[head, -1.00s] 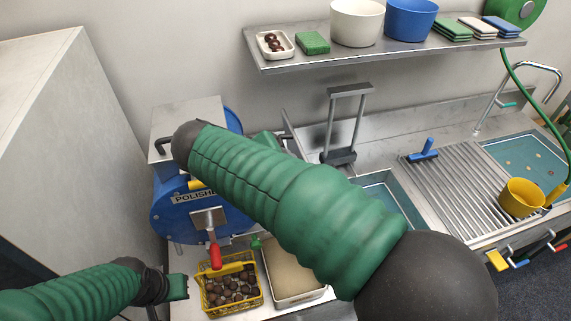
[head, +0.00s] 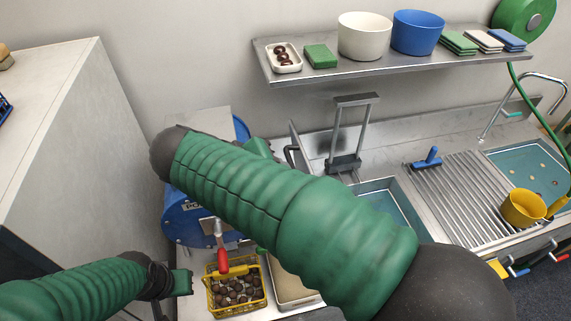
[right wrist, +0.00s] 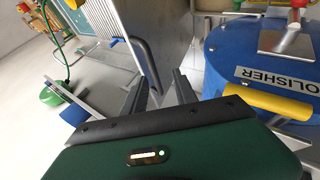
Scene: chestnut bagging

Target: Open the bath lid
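The bath (head: 394,203) with teal water shows in the head view right of my right forearm. A thin grey metal panel, apparently its lid (head: 297,143), stands upright left of it, with a dark curved handle (head: 290,156). In the right wrist view the panel (right wrist: 168,40) and the dark bent handle (right wrist: 146,65) are just beyond my right gripper (right wrist: 160,88). Its two fingers are apart, with the handle's end near the gap; contact is unclear. In the head view my forearm hides most of that gripper. My left gripper (head: 182,283) is at the lower left, its fingers unclear.
The blue polisher (head: 185,220) stands left of my right forearm and close by in the wrist view (right wrist: 265,65). A yellow basket of chestnuts (head: 237,291) and a tray (head: 290,285) are in front. A grey frame (head: 350,130) rises behind the bath.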

